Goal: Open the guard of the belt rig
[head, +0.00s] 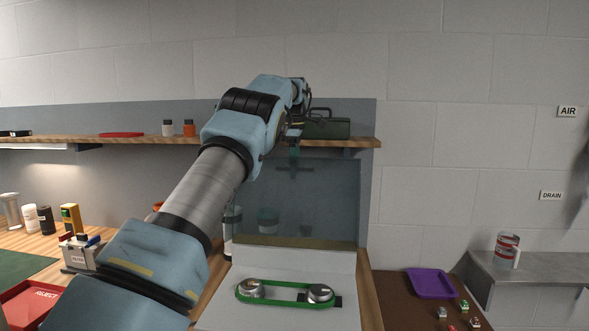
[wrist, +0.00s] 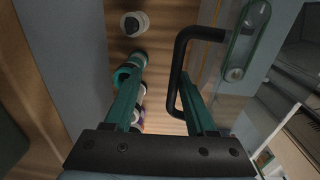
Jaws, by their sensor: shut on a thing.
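The belt rig has a pale base (head: 223,308) with a green belt (head: 285,301) looped around two metal pulleys. Its clear, bluish guard (head: 335,205) stands raised, roughly upright, at the back of the base, so the belt and pulleys are uncovered in the head view. My gripper (head: 294,153) is at the upper part of the guard. The belt (wrist: 247,32) also shows there. The exact finger contact is hard to see.
A wooden shelf (head: 75,141) runs behind the guard, with a green toolbox (head: 328,127) near my gripper. Bottles show through the guard. A filter box (head: 78,253) and red reject tray (head: 28,303) stand left. A purple tray (head: 432,283) lies right.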

